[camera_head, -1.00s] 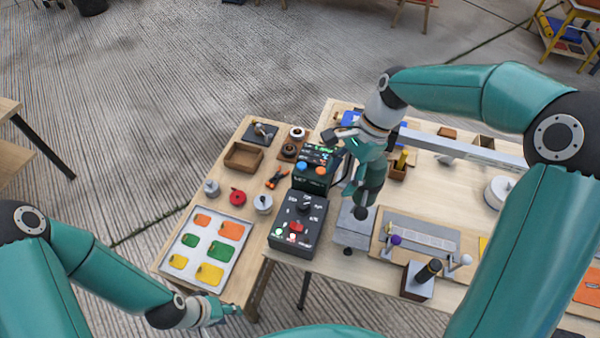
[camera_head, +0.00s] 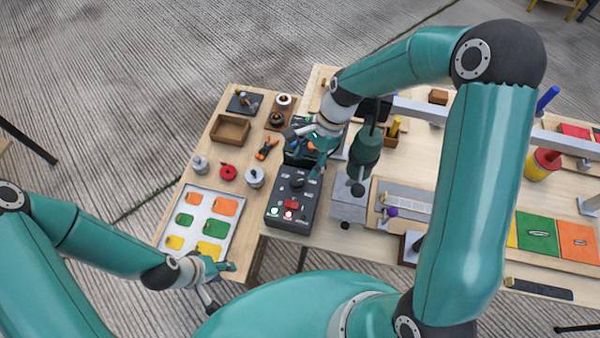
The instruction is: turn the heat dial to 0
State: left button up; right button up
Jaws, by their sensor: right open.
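A black control box (camera_head: 291,200) stands near the table's front edge. It has a black dial (camera_head: 297,182) with small labels around it, a red switch and lit lamps. Behind it is a second dark box (camera_head: 296,157), with a green display and blue and orange knobs in the earlier frame; my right gripper now covers most of it. I cannot read which dial is marked heat. My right gripper (camera_head: 306,152) is open, above the second box and just behind the black dial, with no clear contact. My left gripper (camera_head: 222,272) is low, by the front left table edge; its finger opening is unclear.
A tray (camera_head: 234,237) with coloured pieces lies at the left. A wooden box (camera_head: 231,128), orange-handled pliers (camera_head: 266,149) and weights sit behind it.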

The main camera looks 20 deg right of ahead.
aim_at(298, 180)
jog(key=x, duration=0.6)
jog(key=shift+s+f+p, duration=0.1)
jog(key=shift+p, duration=0.25)
grip_shut()
